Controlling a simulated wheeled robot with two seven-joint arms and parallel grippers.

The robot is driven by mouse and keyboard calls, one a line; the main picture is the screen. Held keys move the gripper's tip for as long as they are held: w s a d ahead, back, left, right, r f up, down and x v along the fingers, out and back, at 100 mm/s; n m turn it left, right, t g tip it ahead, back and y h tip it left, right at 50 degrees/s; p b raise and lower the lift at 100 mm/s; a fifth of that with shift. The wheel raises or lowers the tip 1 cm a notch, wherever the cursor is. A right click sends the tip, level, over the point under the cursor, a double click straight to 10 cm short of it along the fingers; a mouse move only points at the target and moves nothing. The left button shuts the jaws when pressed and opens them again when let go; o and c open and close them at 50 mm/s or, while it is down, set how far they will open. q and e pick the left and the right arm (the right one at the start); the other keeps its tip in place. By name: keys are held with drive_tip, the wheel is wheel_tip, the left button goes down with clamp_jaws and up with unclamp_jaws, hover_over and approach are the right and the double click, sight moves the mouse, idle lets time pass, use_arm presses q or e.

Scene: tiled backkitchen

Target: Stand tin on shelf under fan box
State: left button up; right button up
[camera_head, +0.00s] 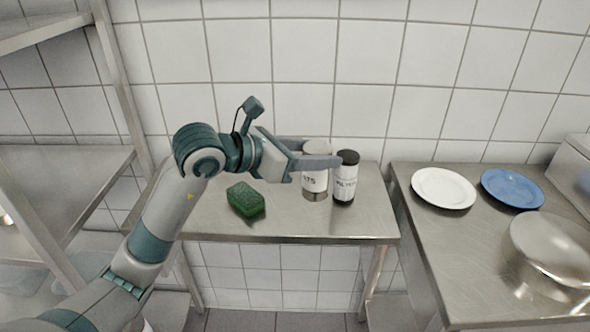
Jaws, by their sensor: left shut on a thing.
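My left gripper (325,155) reaches in from the left over the middle steel table and is shut on a pale cylindrical tin (315,185). One finger crosses the front of the tin near its top and the other is mostly behind it. The tin is upright, with dark lettering and a metallic lower band. I cannot tell if its base touches the table. The shelf unit (75,160) at the left shows bare metal boards. No fan box is visible. My right gripper is out of view.
A dark-lidded jar (345,185) stands close to the tin's right. A green sponge (245,200) lies on the middle table (290,222). The right counter holds a white plate (443,187), a blue plate (512,187) and a metal pot (550,245).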

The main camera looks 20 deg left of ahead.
use_arm(q)
drive_tip(key=w+a+f, duration=0.3)
drive_tip(key=a, duration=0.2)
drive_tip(key=shift+w+f+p, duration=0.3)
drive_tip(key=shift+w+p, duration=0.05)
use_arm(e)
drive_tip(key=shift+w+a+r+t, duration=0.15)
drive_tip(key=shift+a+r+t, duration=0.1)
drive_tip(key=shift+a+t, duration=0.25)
use_arm(q)
drive_tip(key=shift+f, duration=0.1)
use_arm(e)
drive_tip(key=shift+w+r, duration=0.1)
use_arm(q)
drive_tip(key=shift+f+p, duration=0.4)
drive_tip(key=shift+f, duration=1.5)
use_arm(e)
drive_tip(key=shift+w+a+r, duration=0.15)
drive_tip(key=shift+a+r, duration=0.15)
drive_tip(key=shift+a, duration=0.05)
use_arm(q)
drive_tip(key=shift+f, duration=0.1)
drive_tip(key=o, duration=1.3)
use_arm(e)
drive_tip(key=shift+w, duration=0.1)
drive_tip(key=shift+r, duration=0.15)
